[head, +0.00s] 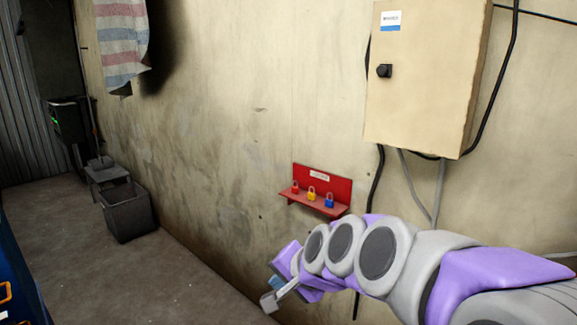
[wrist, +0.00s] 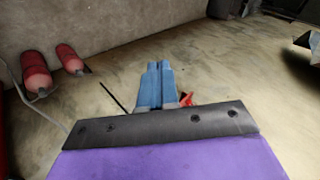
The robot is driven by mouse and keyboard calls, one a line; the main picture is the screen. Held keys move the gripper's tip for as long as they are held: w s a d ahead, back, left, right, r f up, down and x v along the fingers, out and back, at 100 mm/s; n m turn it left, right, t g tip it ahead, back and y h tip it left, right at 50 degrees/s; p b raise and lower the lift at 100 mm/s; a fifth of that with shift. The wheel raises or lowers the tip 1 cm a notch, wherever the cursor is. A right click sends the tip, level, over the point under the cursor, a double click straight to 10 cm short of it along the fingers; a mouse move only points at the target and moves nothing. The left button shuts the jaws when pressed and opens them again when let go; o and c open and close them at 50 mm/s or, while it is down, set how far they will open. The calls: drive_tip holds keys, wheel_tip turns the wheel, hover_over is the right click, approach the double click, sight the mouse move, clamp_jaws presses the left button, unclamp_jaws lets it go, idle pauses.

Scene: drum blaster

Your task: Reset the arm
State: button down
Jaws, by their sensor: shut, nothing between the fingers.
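My arm, purple and grey, reaches in from the lower right of the head view. My gripper (head: 274,290) is at its far end, low and in front of the wall, to the lower left of a red wall shelf. In the wrist view the two blue fingers of my gripper (wrist: 158,70) lie side by side, pressed together, with nothing between them. A small bit of red (wrist: 187,99) shows just right of the fingers in the wrist view; I cannot tell for sure what it is.
The red shelf (head: 322,175) holds red, yellow and blue padlocks. A beige electrical box (head: 425,80) with cables hangs at upper right. A grey bin (head: 128,215) stands along the wall. Two red cylinders (wrist: 35,75) show in the wrist view. Open floor (head: 150,280) lies at left.

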drive_tip(key=s+d+f+n+g+h+b, duration=0.1)
drive_tip(key=s+d+f, duration=0.4)
drive_tip(key=s, duration=0.5)
drive_tip(key=s+d+f+n+g+h+b, duration=0.1)
drive_tip(key=s+d+f+n+g+h, duration=0.1)
drive_tip(key=s, duration=0.8)
drive_tip(key=s+d+f+n+g+h+b, duration=0.1)
drive_tip(key=s+d+f+n+g+h, duration=0.1)
drive_tip(key=s+d+f+g, duration=0.3)
drive_tip(key=s+d+f+n, duration=0.1)
drive_tip(key=s+d+f, duration=0.3)
drive_tip(key=s+f, duration=0.1)
drive_tip(key=shift+s+b, duration=0.3)
drive_tip(key=shift+s, duration=0.1)
drive_tip(key=shift+d, duration=0.1)
